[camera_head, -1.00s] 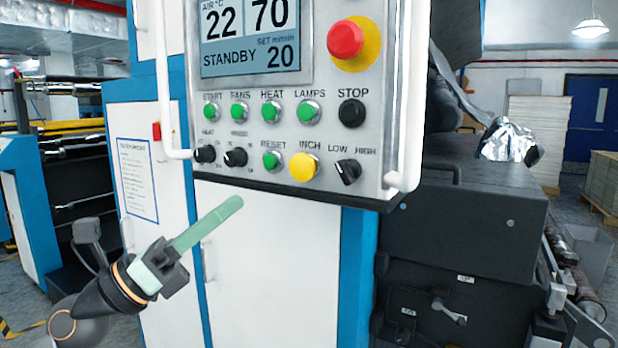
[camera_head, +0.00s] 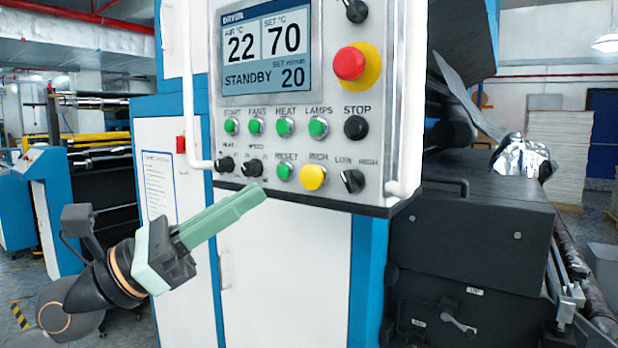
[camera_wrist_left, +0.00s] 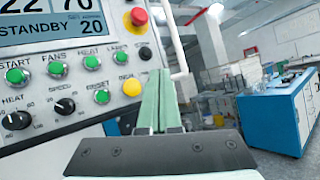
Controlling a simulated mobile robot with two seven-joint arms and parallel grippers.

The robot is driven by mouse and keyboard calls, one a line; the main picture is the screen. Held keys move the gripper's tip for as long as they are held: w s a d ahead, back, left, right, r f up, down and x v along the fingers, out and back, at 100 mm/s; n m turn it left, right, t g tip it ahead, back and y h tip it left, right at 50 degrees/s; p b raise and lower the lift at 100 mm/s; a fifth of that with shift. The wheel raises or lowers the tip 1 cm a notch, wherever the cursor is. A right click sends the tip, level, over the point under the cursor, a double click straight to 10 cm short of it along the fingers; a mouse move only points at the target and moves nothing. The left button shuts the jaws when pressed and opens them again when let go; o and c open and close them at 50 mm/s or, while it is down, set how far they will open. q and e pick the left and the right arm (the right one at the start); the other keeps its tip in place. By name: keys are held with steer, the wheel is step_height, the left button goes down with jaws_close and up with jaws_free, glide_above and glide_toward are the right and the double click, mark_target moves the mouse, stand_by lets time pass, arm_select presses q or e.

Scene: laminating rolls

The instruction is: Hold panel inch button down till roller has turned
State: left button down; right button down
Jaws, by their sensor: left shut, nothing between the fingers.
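The yellow inch button (camera_head: 313,177) is in the bottom row of the control panel (camera_head: 400,100), between the green reset button (camera_head: 284,171) and the low/high knob (camera_head: 352,181). It also shows in the left wrist view (camera_wrist_left: 131,87). The panel screen reads STANDBY, 22, 70 and 20. My left gripper (camera_head: 257,193) is shut and empty, with pale green fingers. Its tips are below and left of the inch button in the head view, apart from it as far as I can tell. The roller (camera_head: 458,122) shows partly, behind the panel's right side. My right gripper is not in view.
A red emergency stop (camera_head: 349,63) sits above the black stop button (camera_head: 355,127). White handle bars (camera_head: 187,90) flank the panel. Green buttons and black knobs surround the inch button. A foil-covered piece (camera_head: 522,158) lies on the dark machine at right.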

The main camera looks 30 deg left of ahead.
arm_select(q)
steer(key=p, duration=0.1)
glide_toward(314, 176)
steer(key=d+r, duration=0.4)
steer(key=shift+w+f, duration=0.25)
steer(key=shift+w, duration=0.95)
steer(key=shift+w, duration=0.1)
stand_by(0.8)
steer(key=shift+w+p, duration=0.3)
steer(key=shift+w, duration=0.05)
